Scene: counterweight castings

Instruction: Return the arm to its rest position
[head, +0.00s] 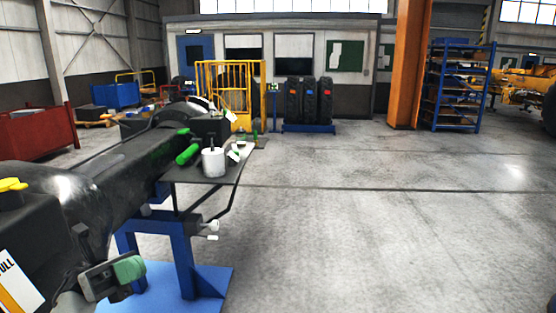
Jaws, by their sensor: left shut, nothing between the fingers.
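My right gripper is not in view.
A large black casting (75,190) fills the left side. A white pot (213,162) and a green cylinder (187,154) are by the shelf. Tyres (309,100), an orange column (408,65) and a blue rack (460,85) stand farther back. The floor to the right is clear.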

